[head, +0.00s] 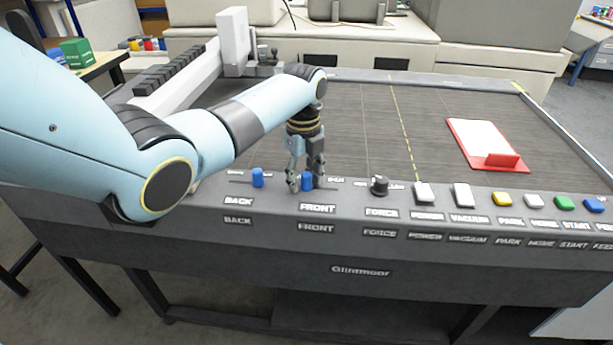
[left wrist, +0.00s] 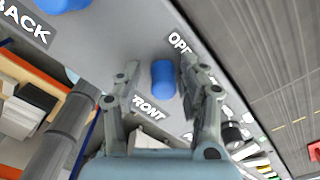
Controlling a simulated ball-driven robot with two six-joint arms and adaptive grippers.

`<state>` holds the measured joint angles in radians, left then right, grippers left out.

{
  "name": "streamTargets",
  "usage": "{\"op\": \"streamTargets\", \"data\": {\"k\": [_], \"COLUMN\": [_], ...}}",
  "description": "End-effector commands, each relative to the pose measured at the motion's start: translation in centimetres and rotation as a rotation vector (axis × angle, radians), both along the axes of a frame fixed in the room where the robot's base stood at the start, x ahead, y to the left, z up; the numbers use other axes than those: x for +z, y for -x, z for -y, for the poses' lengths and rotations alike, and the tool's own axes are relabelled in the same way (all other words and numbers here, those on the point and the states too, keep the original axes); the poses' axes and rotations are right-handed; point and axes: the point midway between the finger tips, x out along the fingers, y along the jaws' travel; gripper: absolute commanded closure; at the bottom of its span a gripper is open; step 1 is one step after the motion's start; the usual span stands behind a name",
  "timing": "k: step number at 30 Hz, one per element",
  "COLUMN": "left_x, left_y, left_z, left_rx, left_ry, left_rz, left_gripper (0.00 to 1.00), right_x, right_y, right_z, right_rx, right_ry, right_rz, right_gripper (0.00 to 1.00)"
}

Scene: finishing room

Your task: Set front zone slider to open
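The front zone slider's blue knob (head: 307,181) stands on the sloped front panel above the FRONT label (head: 317,208). It also shows in the left wrist view (left wrist: 163,78). My left gripper (head: 306,186) reaches down around it, with one finger on each side. The fingers are open, with visible gaps to the knob in the wrist view. A label beginning OP (left wrist: 179,43) lies close beside the knob, partly covered by a finger. The slider's exact position along its slot is hard to tell. My right gripper is not in view.
The back slider's blue knob (head: 258,177) stands to the left, the black FORCE dial (head: 379,186) to the right.

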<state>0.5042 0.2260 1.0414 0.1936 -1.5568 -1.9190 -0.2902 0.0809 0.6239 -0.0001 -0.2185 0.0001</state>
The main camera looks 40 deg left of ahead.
Motion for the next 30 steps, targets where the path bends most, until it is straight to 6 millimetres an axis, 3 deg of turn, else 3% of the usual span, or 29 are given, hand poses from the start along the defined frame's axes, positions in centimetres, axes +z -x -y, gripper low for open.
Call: {"op": "streamTargets", "data": {"k": [6,13,24,30], "left_x": [0.0,1.1,8.9,11.4], "left_y": [0.0,-0.1,-0.1,0.0], "left_z": [0.1,0.1,0.0,0.0], "left_rx": [0.000,0.000,0.000,0.000], "left_ry": [0.002,0.003,0.002,0.002], "left_rz": [0.001,0.003,0.006,0.001], "left_gripper": [0.49,0.49,0.49,0.49], "right_x": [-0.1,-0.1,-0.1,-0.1], "right_y": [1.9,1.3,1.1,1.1], "right_z": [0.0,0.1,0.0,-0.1], "right_rx": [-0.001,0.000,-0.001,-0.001], "right_ry": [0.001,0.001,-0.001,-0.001], "right_rz": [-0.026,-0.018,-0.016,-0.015], "right_gripper": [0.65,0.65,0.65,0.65]}}
